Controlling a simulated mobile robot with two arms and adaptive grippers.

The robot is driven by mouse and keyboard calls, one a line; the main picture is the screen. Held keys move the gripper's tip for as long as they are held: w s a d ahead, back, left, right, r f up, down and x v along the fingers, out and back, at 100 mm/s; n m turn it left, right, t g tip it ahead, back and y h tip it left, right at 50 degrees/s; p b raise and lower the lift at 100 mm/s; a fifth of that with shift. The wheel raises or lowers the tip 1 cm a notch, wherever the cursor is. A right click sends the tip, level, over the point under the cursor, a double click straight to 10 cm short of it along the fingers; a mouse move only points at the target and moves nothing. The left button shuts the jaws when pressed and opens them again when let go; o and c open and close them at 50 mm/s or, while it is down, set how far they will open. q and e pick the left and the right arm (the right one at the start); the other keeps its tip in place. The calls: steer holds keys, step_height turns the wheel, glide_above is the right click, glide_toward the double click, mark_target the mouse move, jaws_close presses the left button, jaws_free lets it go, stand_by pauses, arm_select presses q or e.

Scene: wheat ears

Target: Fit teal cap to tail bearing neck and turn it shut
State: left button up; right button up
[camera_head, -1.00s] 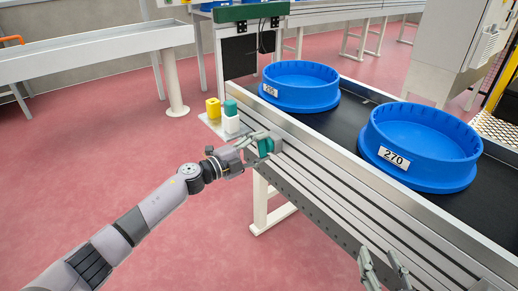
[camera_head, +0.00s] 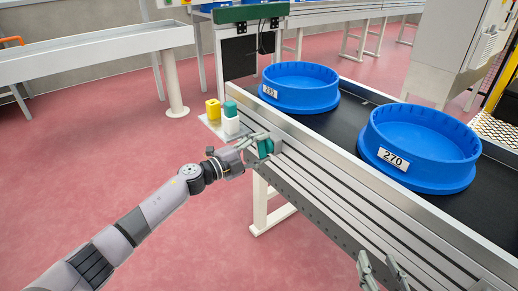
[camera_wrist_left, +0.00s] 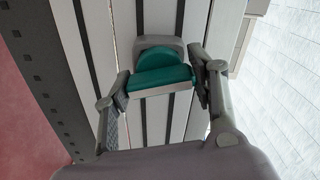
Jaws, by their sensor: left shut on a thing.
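The teal cap (camera_head: 264,148) is at the near side rail of the conveyor. My left gripper (camera_head: 257,145) is shut on it. In the left wrist view the teal cap (camera_wrist_left: 160,75) sits between the two fingers of my left gripper (camera_wrist_left: 162,88). A grey rounded housing (camera_wrist_left: 160,44), apparently the tail bearing, shows right behind the cap. The neck is hidden by the cap, so I cannot tell how far the cap sits on it. My right gripper (camera_head: 380,267) is at the bottom of the head view, fingers apart and empty.
Two blue round tubs (camera_head: 301,88) (camera_head: 420,149) stand on the dark belt (camera_head: 340,120). A small side plate (camera_head: 211,124) holds a yellow item (camera_head: 213,109) and a white one with a teal top (camera_head: 231,119). The red floor at left is clear.

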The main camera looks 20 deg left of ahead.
arm_select(q)
steer(key=shift+w+d+r, duration=0.1)
steer(key=shift+d+r, duration=0.15)
steer(key=shift+d, duration=0.05)
arm_select(e)
steer(key=shift+s+f, duration=0.1)
steer(key=shift+f, duration=0.15)
arm_select(q)
steer(key=shift+c, duration=0.2)
arm_select(e)
steer(key=shift+d, duration=0.1)
arm_select(q)
steer(key=shift+o, duration=0.2)
arm_select(e)
steer(key=shift+r, duration=0.1)
arm_select(q)
steer(key=shift+m, duration=0.3)
steer(key=shift+c, duration=0.2)
arm_select(e)
steer(key=shift+r, duration=0.25)
arm_select(q)
steer(key=shift+o, duration=0.2)
arm_select(e)
steer(key=shift+f, duration=0.1)
arm_select(q)
steer(key=shift+w+d, duration=0.1)
arm_select(e)
steer(key=shift+f, duration=0.25)
